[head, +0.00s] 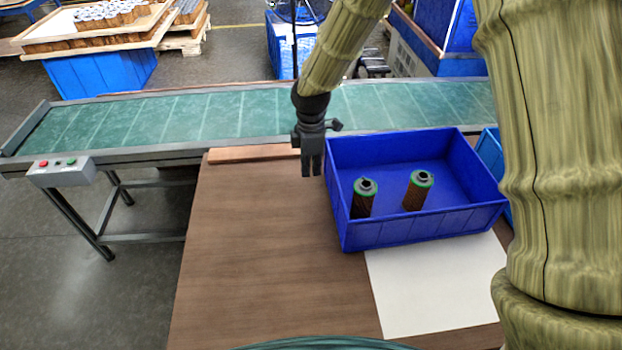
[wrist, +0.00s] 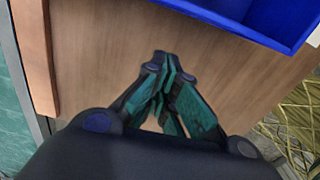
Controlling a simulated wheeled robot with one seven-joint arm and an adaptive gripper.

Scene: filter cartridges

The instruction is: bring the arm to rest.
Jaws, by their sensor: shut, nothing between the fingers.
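My gripper (head: 312,172) hangs pointing down over the back part of the wooden table, just left of the blue crate's left wall. In the wrist view its fingertips (wrist: 168,62) meet, with nothing between them and bare wood beyond. The blue crate (head: 420,232) stands on the table's right side and holds two brown filter cartridges with green rims. The left cartridge (head: 363,200) and the right cartridge (head: 417,191) both stand upright and apart. The crate also shows at the top of the wrist view (wrist: 270,20).
A green conveyor (head: 180,120) runs behind the table (head: 260,260). A wooden strip (head: 250,154) lies along the table's back edge. A white sheet (head: 430,290) lies in front of the crate. The table's left and front are clear. Another blue bin (head: 490,150) is partly hidden at right.

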